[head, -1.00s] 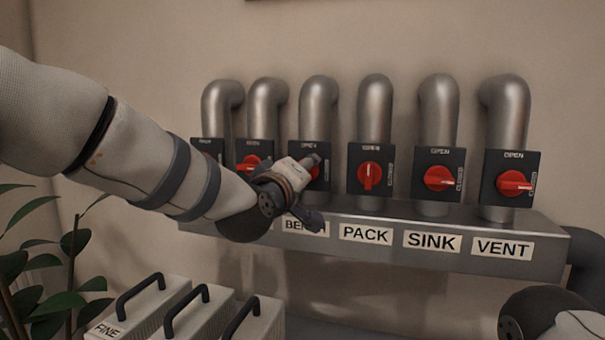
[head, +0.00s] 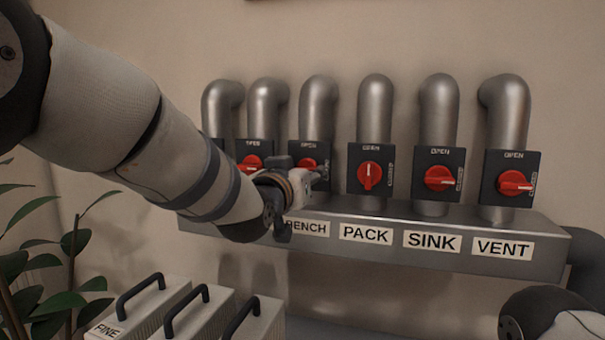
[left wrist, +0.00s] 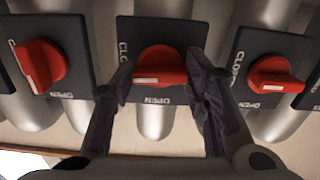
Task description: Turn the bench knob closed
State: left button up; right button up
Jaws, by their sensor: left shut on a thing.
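The red bench knob (head: 309,164) is on a black plate above the partly hidden BENCH label (head: 307,228). My right gripper is out of view; only part of my right arm shows.
The pack knob (head: 369,174), sink knob (head: 440,179) and vent knob (head: 513,183) stand in a row to the right. Another red knob (head: 249,163) is close on the left. A metal ledge (head: 385,261) runs below. Handled boxes (head: 190,318) and a plant (head: 40,260) are at lower left.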

pick_arm(q)
jog(key=shift+m, duration=0.5)
jog(key=o, duration=1.1)
jog(key=shift+o, duration=0.2)
jog(key=v, duration=1.2)
